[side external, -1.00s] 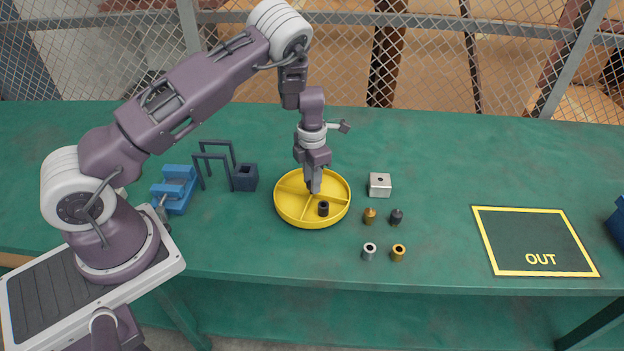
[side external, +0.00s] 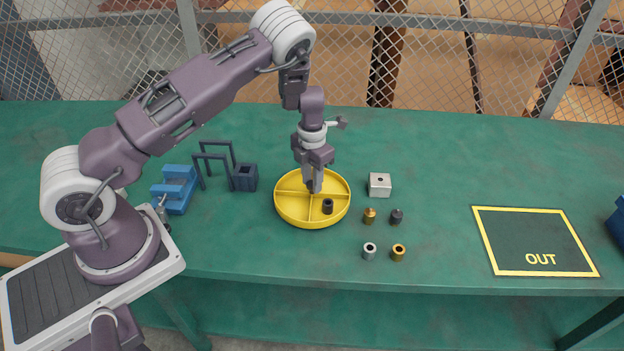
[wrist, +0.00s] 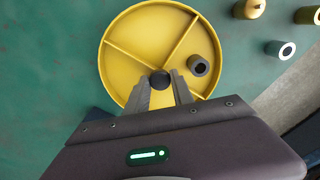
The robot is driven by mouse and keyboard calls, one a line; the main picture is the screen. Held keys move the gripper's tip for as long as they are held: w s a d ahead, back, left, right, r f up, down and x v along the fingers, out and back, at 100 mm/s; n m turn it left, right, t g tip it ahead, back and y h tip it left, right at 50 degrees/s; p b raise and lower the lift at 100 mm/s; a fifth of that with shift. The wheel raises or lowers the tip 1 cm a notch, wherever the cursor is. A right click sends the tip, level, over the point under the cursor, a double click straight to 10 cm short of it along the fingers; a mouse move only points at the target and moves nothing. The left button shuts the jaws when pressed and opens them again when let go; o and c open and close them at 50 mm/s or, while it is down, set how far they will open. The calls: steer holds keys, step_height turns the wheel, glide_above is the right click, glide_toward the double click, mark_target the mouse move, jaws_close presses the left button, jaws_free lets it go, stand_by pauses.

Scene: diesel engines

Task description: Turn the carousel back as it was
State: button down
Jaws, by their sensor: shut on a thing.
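The carousel is a round yellow tray (side external: 290,212) with thin dividers, lying on the green bench. It also shows in the wrist view (wrist: 142,35). A dark round hub knob (wrist: 160,79) stands at its centre. My gripper (side external: 313,189) points down at the centre, its fingers shut on the knob, as the wrist view (wrist: 161,87) shows; my fingers partly hide the knob in the side view. A black hollow bushing (side external: 327,206) stands upright in the carousel's front-right compartment, close to a divider. It sits right of my fingers in the wrist view (wrist: 198,66).
Right of the carousel are a pale metal block (side external: 380,185) and several small brass, dark and silver parts (side external: 369,216). To its left are a dark square block (side external: 244,177), a dark frame and a blue fixture (side external: 176,190). The OUT mat (side external: 535,242) lies far right, empty.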

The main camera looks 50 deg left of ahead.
steer(key=shift+r, duration=0.1)
steer(key=c, duration=1.1)
jaws_free()
step_height(320, 180, up, 7)
steer(key=shift+d+r, duration=0.1)
steer(key=s+d+r+m+t+h, duration=0.1)
steer(key=s+d+r+m, duration=0.25)
steer(key=r+m, duration=0.35)
steer(key=s+d+r+m+t+h, duration=0.1)
steer(key=s+d+r+m, duration=0.3)
steer(key=r, duration=0.5)
steer(key=s+d+r+m+h, duration=0.1)
steer(key=s+d+r+m, duration=0.25)
steer(key=r+m, duration=0.4)
steer(key=s+r+m+t+y, duration=0.1)
steer(key=s+r+m, duration=0.1)
steer(key=s+m, duration=0.6)
steer(key=s+r+m+t+y, duration=0.2)
steer(key=s+m, duration=0.7)
steer(key=s, duration=0.2)
steer(key=shift+s+t, duration=0.15)
steer(key=shift+t, duration=0.15)
